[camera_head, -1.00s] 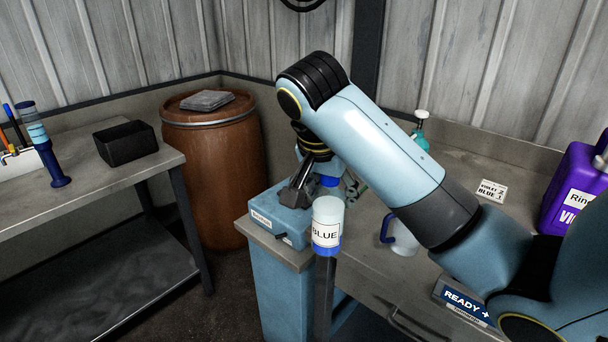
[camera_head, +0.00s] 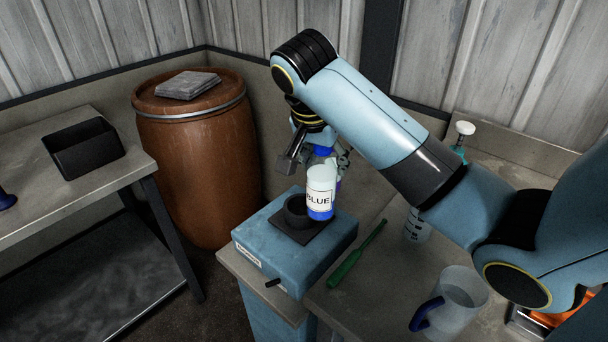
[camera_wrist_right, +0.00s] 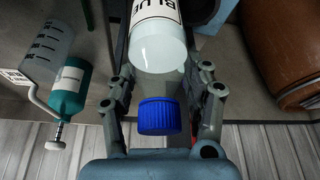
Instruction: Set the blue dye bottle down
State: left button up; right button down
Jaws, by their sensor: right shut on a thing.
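The blue dye bottle (camera_head: 320,192) is a clear-white bottle with a BLUE label, blue dye at its bottom and a blue cap. It is upright, and the cap (camera_wrist_right: 160,116) shows in the right wrist view. My right gripper (camera_head: 314,162) is shut on the bottle's upper part, with a finger on each side. The bottle is over the blue box (camera_head: 262,238), overlapping the right side of the black round cup (camera_head: 292,212) on its dark plate. I cannot tell whether its base touches the plate. My left gripper is not in view.
A green-handled tool (camera_head: 357,254) lies right of the box. A clear jug with a blue handle (camera_head: 463,298) stands front right. A teal pump bottle (camera_wrist_right: 68,92) is behind. A brown drum (camera_head: 195,150) and a bench with a black bin (camera_head: 85,150) are at left.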

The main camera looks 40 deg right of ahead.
jog(key=w+d+f, duration=0.2)
jog(key=w+f, duration=0.6)
jog(key=f, duration=0.1)
jog(key=shift+d+f, duration=0.15)
jog(key=c, duration=0.6)
grip_release()
jog(key=shift+p, duration=0.3)
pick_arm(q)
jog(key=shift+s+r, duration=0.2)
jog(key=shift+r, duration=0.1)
pick_arm(e)
jog(key=shift+o, duration=0.3)
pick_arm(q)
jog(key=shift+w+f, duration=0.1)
pick_arm(e)
jog(key=v, duration=1.2)
